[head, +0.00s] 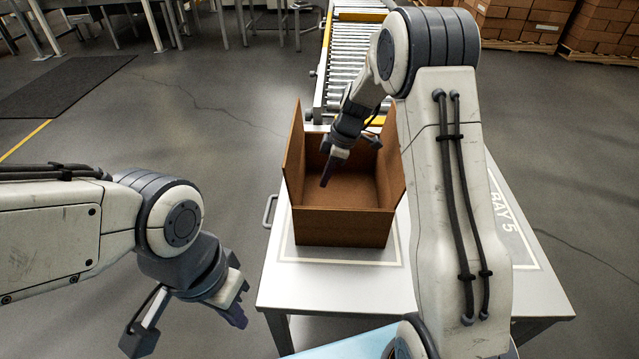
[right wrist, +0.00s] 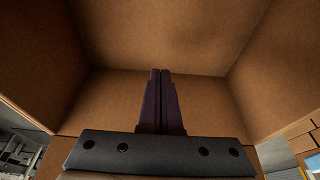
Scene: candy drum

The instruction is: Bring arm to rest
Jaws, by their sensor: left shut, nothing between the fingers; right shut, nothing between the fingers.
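My right gripper (head: 326,178) reaches down into the open cardboard box from above. Its dark fingers are together with nothing between them. The right wrist view shows the same shut fingers (right wrist: 160,100) in front of the brown cardboard walls. My left gripper (head: 238,318) hangs over the floor to the left of the table, shut and empty, well apart from the box.
The open cardboard box (head: 340,228) stands on a white table (head: 285,290) marked BAY 5. A roller conveyor (head: 350,45) is behind it. Stacked cartons (head: 530,20) stand at the back right. A dark mat (head: 60,85) lies at the left; the floor between is clear.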

